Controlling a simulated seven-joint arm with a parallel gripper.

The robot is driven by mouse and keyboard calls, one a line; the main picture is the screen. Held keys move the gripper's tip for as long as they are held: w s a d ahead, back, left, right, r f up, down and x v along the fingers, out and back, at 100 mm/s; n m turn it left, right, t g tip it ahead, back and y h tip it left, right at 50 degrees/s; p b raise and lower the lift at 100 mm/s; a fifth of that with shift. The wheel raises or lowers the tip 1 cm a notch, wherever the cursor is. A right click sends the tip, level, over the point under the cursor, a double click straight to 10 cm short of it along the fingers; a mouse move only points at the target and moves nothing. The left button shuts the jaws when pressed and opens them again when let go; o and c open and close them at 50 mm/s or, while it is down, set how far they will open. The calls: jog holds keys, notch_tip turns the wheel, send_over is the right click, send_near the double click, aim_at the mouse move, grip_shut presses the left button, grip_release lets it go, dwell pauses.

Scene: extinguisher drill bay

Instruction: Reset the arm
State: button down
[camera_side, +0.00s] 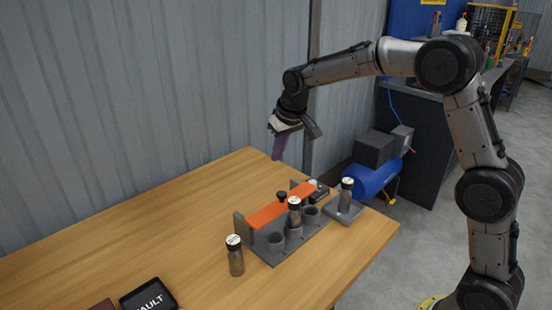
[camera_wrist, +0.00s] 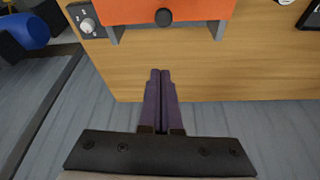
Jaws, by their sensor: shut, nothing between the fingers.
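My gripper (camera_side: 277,157) hangs above the table's back edge with its purple fingers pointing down. In the wrist view its fingers (camera_wrist: 160,72) are pressed together with nothing between them. It is clear of the rack, on the rack's wall side. The orange bar (camera_side: 268,210) with a black knob (camera_side: 282,196) spans the grey rack (camera_side: 290,246); the bar also shows at the top of the wrist view (camera_wrist: 130,10). A small bottle (camera_side: 294,213) stands upright in one of the rack's cups; the other visible cups look empty.
A bottle (camera_side: 235,256) stands left of the rack, another (camera_side: 346,194) on a grey tray (camera_side: 345,213) at right. A dial box (camera_wrist: 86,22) sits by the bar's end. A black sign (camera_side: 148,296) lies at the front. The wooden table's (camera_side: 150,210) left is mostly clear.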

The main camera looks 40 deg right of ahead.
jog(key=s+r+t, duration=0.2)
jog(key=s+r, duration=0.1)
jog(key=r, duration=0.5)
jog(key=s+a+r, duration=0.1)
jog(key=s+r, duration=0.2)
jog(key=s, duration=0.4)
jog(key=s+a+r, duration=0.1)
jog(key=s+r, duration=0.2)
jog(key=s, duration=0.4)
jog(key=s+f, duration=0.5)
jog(key=s, duration=0.4)
jog(key=s+a+f+n, duration=0.1)
jog(key=s+f, duration=0.4)
jog(key=s, duration=0.5)
jog(key=shift+a+f+n+y, duration=0.15)
jog(key=shift+f+n+y, duration=0.05)
jog(key=shift+n+y, duration=0.1)
